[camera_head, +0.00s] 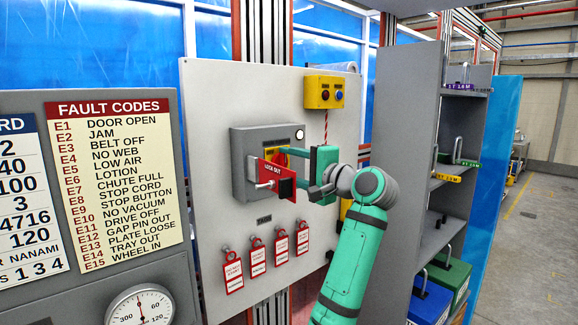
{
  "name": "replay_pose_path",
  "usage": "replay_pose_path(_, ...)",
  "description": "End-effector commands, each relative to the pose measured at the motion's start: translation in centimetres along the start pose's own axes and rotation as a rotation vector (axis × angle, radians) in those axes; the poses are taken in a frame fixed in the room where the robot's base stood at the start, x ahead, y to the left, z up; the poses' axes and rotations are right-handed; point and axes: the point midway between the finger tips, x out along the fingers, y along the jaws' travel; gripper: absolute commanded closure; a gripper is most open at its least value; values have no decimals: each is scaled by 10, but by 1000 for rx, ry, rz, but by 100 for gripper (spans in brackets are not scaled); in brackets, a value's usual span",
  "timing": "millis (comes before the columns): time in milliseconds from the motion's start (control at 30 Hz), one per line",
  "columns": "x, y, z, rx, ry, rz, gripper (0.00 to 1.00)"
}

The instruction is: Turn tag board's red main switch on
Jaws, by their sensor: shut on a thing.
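The tag board (215,110) is a pale panel in the middle of the head view. A grey switch box (241,150) is mounted on it, with a bit of yellow plate showing. The red main switch (268,172) is at the box's front, and a red piece there reads LOCK OUT. A small silver pin sticks out to its left. My gripper (288,168) comes in from the right with teal fingers, shut on the red switch. The fingertips and the exact grip are partly hidden by the red and dark parts. A round white lamp (299,134) is at the box's upper right.
Several red tags (257,257) hang on hooks below the box. A grey shelf unit (405,115) stands close to my arm's right. A fault-code board (115,180) and dial gauge (140,308) are left.

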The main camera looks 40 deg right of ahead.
Motion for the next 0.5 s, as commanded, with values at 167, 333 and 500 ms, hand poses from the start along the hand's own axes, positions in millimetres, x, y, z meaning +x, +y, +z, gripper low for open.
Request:
replay_pose_path(167, -2, 0, -3, 4, 5, 0, 76)
replay_pose_path(333, -2, 0, -3, 4, 6, 0, 48)
replay_pose_path(500, -1, 0, -2, 3, 3, 0, 34)
